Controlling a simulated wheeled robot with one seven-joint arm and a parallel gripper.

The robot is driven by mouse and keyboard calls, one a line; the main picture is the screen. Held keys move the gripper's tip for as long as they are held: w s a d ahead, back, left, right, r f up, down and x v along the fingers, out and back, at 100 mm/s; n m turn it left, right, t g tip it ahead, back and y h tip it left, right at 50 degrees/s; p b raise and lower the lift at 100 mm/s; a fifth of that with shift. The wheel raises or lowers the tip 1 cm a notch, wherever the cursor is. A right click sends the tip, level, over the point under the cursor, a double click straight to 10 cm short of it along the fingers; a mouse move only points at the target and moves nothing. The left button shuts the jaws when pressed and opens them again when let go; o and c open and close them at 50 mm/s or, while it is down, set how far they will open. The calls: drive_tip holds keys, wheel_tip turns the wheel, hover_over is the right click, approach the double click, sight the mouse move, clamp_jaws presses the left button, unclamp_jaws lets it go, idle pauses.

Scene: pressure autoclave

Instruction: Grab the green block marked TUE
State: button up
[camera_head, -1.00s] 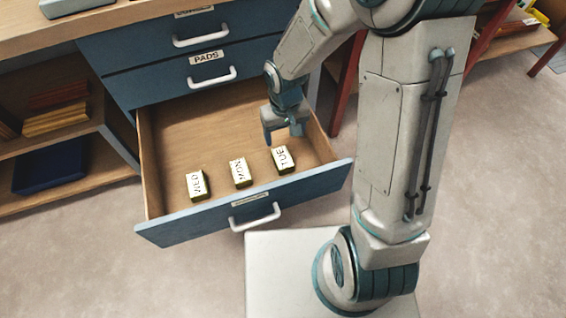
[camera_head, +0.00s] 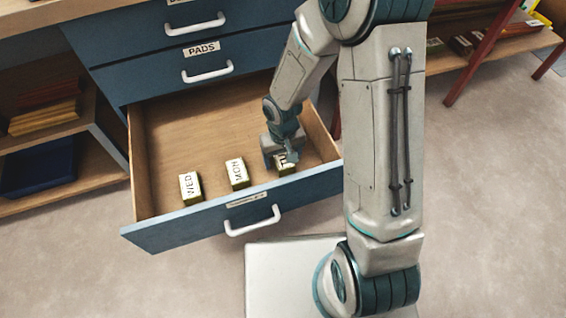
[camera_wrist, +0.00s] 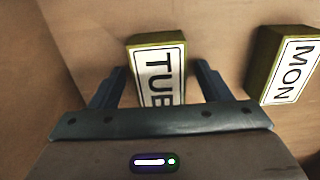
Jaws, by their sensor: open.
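The TUE block (camera_head: 286,169) lies in the open drawer, at the right of a row of blocks, partly hidden by my gripper in the head view. In the wrist view the TUE block (camera_wrist: 158,75) shows olive-green sides and a white label on top. My gripper (camera_head: 281,160) is down at it. In the wrist view my gripper (camera_wrist: 160,80) is open, with one finger on each side of the block and small gaps between. Its lower end is hidden by the gripper body.
The MON block (camera_head: 237,173) lies to the left of TUE, and the WED block (camera_head: 190,187) farther left. The drawer (camera_head: 205,232) has a front panel and side walls close to the blocks. The drawer floor behind the blocks is bare. The PADS drawer (camera_head: 207,71) above is shut.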

drive_tip(key=c, duration=1.1)
